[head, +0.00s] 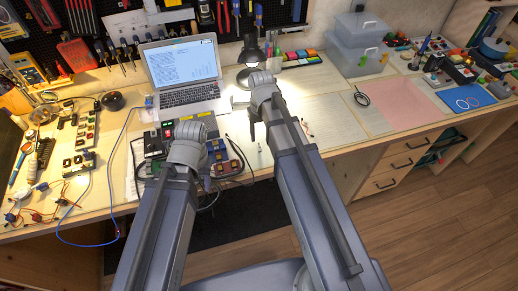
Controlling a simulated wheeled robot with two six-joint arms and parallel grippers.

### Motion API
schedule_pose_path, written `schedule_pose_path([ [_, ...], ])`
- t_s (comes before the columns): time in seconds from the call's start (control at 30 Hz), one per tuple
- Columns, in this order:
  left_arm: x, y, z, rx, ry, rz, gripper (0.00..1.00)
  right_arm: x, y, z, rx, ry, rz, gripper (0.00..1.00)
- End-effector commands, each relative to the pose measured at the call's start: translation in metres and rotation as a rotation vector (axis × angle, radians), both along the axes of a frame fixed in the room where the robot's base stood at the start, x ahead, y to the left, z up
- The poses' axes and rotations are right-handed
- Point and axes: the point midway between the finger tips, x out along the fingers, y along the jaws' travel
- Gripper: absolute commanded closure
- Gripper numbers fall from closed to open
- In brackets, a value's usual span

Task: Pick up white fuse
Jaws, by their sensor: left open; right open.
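I cannot make out a white fuse for certain; small parts on the bench are too small to tell apart. A thin pale item (260,147) lies on the bench between my arms. My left gripper (150,158) is over the electronics cluster in front of the laptop, partly hidden by its own wrist, and open. My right gripper (246,112) is over the bench right of the laptop, open, with no object visible in it.
A laptop (184,98) stands open at the back. A lamp (251,52) is behind my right gripper. Left are circuit boards (81,140) and a blue cable (109,175). Right are a pink mat (395,101), a blue mat (466,98) and storage boxes (357,50).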

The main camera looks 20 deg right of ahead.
Motion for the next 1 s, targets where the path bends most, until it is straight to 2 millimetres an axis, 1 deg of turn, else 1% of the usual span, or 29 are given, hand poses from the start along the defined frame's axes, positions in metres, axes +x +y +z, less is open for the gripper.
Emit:
schedule_pose_path([
  [0.03,0.0,0.0,-0.01,0.0,0.0,0.0,0.52,0.0,0.0,-0.01,0.0,0.0,0.0,0.45],
  [0.1,0.0,0.0,-0.015,0.0,0.0,0.0,0.52,0.0,0.0,-0.015,0.0,0.0,0.0,0.45],
  [0.3,0.0,0.0,-0.016,0.0,0.0,0.0,0.52,0.0,0.001,-0.015,0.0,0.0,0.0,0.45],
  [0.43,0.0,0.0,-0.023,0.0,0.0,0.0,0.52,0.001,0.001,-0.023,0.0,0.0,0.0,0.45],
  [0.7,0.0,0.0,-0.057,0.0,0.0,0.0,0.52,0.004,0.005,-0.057,0.0,0.0,0.0,0.45],
  [0.8,0.0,0.0,-0.066,0.0,0.0,0.0,0.52,0.003,0.005,-0.066,0.0,0.0,0.0,0.45],
  [0.9,0.0,0.0,-0.068,0.0,0.0,-0.001,0.52,0.003,0.005,-0.068,0.0,0.0,0.0,0.45],
  [1.0,0.0,0.0,-0.067,0.0,0.0,-0.001,0.52,0.003,0.005,-0.067,0.0,0.0,0.0,0.45],
])
